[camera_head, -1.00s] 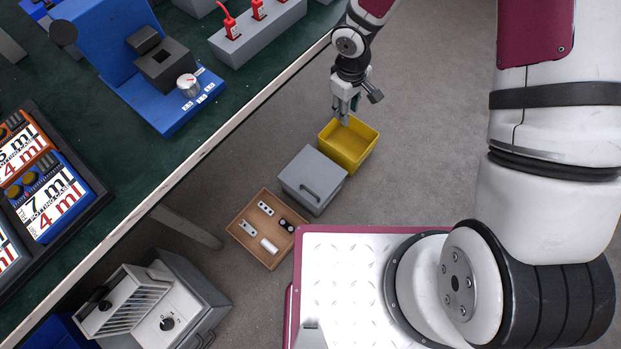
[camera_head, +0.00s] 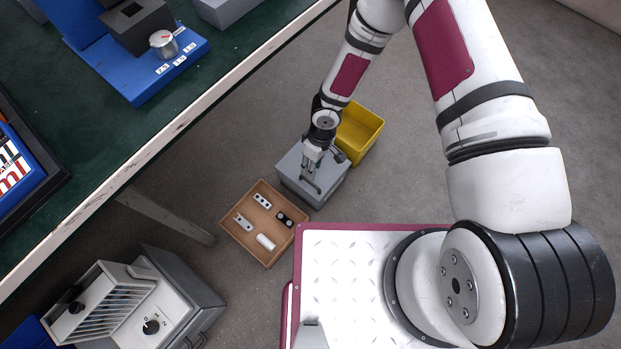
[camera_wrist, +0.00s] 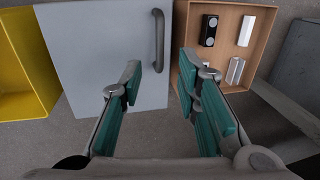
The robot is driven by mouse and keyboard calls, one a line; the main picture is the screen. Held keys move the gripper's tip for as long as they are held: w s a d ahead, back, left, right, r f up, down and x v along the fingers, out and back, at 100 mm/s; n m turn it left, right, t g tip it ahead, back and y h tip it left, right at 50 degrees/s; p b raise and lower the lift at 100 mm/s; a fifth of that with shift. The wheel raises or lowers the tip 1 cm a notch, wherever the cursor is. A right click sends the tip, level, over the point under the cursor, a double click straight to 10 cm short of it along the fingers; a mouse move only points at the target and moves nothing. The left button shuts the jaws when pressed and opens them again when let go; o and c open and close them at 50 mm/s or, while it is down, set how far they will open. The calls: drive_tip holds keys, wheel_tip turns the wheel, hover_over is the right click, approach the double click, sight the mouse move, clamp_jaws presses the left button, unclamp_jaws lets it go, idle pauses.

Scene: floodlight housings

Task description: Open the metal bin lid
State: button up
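The metal bin (camera_head: 330,186) is a grey box on the floor with its flat lid (camera_wrist: 100,55) closed. A dark grey bar handle (camera_wrist: 158,40) stands on the lid near its right edge in the wrist view. My gripper (camera_head: 311,172) is over the bin, pointing down at the handle side. In the wrist view my gripper (camera_wrist: 161,76) is open, with teal pads apart and nothing between them. The handle lies ahead of the gap between the fingertips. In the head view the gripper partly covers the lid and handle, so contact cannot be told.
A yellow open bin (camera_head: 361,133) stands against one side of the metal bin. A wooden tray (camera_head: 236,233) with several small parts lies on the other side. The green workbench (camera_head: 215,75) edge runs along the left. A grey-white unit (camera_head: 165,300) stands at lower left.

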drive_tip(key=f, duration=0.2)
drive_tip(key=f+b, duration=0.1)
drive_tip(key=f, duration=0.1)
drive_tip(key=s+f+b, duration=0.1)
drive_tip(key=f, duration=0.1)
drive_tip(key=shift+a+f, duration=0.4)
clamp_jaws()
